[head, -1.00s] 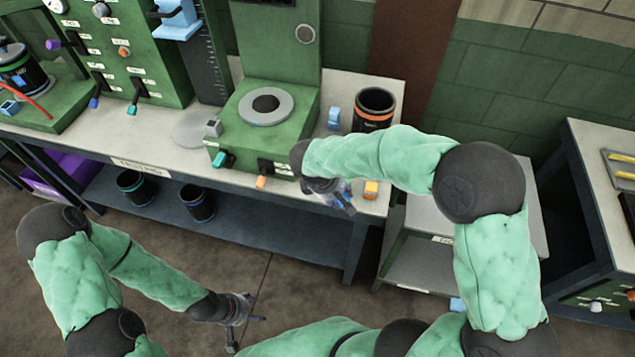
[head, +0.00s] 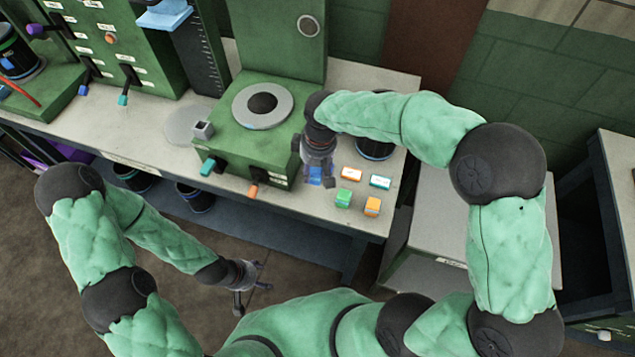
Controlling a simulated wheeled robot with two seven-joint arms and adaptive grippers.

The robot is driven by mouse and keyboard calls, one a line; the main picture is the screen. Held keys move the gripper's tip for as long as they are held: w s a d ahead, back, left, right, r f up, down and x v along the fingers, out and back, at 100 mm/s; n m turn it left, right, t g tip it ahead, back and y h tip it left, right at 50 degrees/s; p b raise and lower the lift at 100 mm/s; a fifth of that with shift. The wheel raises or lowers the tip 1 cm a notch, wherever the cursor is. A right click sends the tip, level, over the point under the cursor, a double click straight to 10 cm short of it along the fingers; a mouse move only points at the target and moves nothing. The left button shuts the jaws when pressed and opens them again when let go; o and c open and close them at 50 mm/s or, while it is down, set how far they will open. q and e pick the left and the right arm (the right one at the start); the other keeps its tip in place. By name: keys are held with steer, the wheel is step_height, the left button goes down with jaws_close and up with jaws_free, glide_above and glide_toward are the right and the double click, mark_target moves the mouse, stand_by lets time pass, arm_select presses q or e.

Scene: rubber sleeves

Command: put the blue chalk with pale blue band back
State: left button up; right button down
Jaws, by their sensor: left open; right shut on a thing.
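My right gripper (head: 318,178) points down over the bench top, right of the green machine. It is shut on a small blue block (head: 316,175), which I take as the blue chalk. The fingers hide most of it, so I cannot see a pale blue band or tell whether it touches the bench. Beside it on the bench lie an orange chalk (head: 351,174), a teal chalk (head: 380,182), a green chalk (head: 343,198) and a yellow-orange chalk (head: 372,206). My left gripper (head: 243,305) is open and empty, low in front of the bench.
The green machine (head: 225,150) with a round grey plate (head: 263,107) stands left of my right gripper. Its teal (head: 208,167) and orange (head: 253,191) levers stick out in front. A black pot (head: 374,150) is partly hidden behind my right arm. The front right bench corner is clear.

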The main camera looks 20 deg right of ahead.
mark_target(317, 171)
step_height(317, 171, down, 4)
steer(key=shift+s+r+b, duration=0.1)
steer(key=shift+s+b, duration=0.05)
steer(key=shift+b, duration=0.2)
steer(key=shift+f+b, duration=0.4)
steer(key=shift+f, duration=1.7)
steer(key=c, duration=0.7)
jaws_free()
steer(key=shift+r, duration=0.1)
steer(key=r+p, duration=0.1)
steer(key=r, duration=0.7)
steer(key=r+p, duration=0.1)
steer(key=r, duration=0.3)
steer(key=shift+s+d+p, duration=0.3)
steer(key=shift+d+p, duration=0.05)
steer(key=shift+d, duration=0.05)
